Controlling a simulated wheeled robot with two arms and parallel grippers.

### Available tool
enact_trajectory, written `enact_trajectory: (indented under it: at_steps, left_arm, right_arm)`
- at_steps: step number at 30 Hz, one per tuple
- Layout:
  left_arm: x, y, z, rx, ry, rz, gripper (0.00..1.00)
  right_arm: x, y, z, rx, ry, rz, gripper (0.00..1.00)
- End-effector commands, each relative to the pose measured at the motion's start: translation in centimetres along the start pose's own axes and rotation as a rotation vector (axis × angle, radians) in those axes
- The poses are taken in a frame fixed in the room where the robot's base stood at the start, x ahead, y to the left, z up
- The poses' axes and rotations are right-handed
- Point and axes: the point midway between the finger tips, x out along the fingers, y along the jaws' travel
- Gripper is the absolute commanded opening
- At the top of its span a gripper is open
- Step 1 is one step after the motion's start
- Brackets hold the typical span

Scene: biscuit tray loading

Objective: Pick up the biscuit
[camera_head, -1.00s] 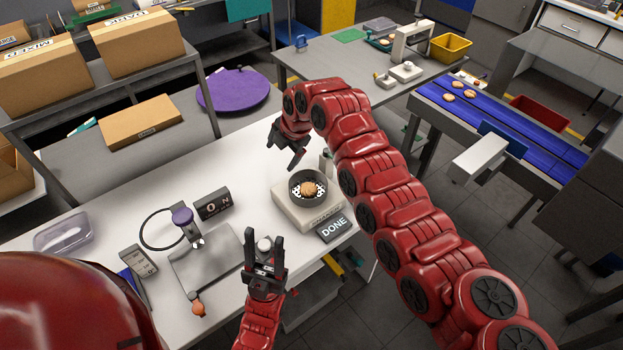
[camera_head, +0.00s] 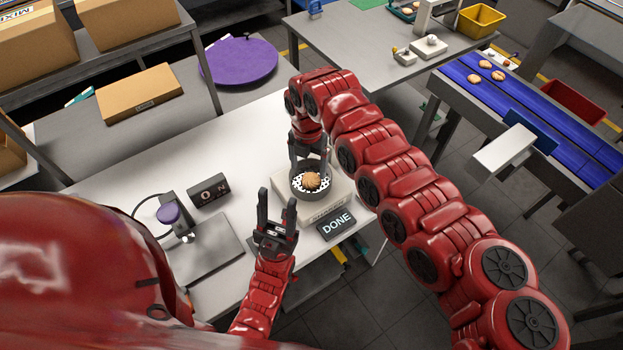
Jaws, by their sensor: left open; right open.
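A round brown biscuit (camera_head: 312,181) lies in a dark bowl with a white, black-dotted inside (camera_head: 299,190). The bowl sits on a pale box-shaped device (camera_head: 333,202) on the white table. My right gripper (camera_head: 309,165) is open and points down at the far side of the bowl, its fingers apart and just behind the biscuit in the picture. Whether a finger touches the bowl I cannot tell. My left gripper (camera_head: 277,205) is open and empty, fingers pointing up, in front and to the left of the bowl.
A black DONE sign (camera_head: 336,224) stands at the device's front. A blue conveyor (camera_head: 540,118) with more biscuits is at the right. The table behind the sign is clear.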

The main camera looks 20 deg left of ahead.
Motion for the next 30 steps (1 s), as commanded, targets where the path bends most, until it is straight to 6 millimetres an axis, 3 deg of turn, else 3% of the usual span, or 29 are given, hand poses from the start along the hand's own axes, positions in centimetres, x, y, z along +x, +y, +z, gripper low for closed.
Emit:
enact_trajectory:
  at_steps: [5,13,20,27,30]
  left_arm:
    - [0.0,0.0,0.0,0.0,0.0,0.0,0.5]
    - [-0.6,0.0,0.1,0.0,0.0,0.0,0.5]
    - [-0.6,0.0,0.1,0.0,0.0,0.0,0.5]
    - [-0.6,0.0,0.1,0.0,0.0,0.0,0.5]
    - [-0.6,0.0,0.1,0.0,0.0,0.0,0.5]
  right_arm:
    - [1.1,0.0,0.1,-0.001,0.002,0.001,0.86]
    - [5.2,-0.3,0.5,0.0,0.002,0.0,0.86]
    - [5.5,-0.3,0.6,0.0,-0.001,0.001,0.86]
    - [5.5,-0.3,0.6,0.001,-0.001,0.001,0.5]
    - [5.5,-0.3,0.6,0.001,-0.001,0.001,0.49]
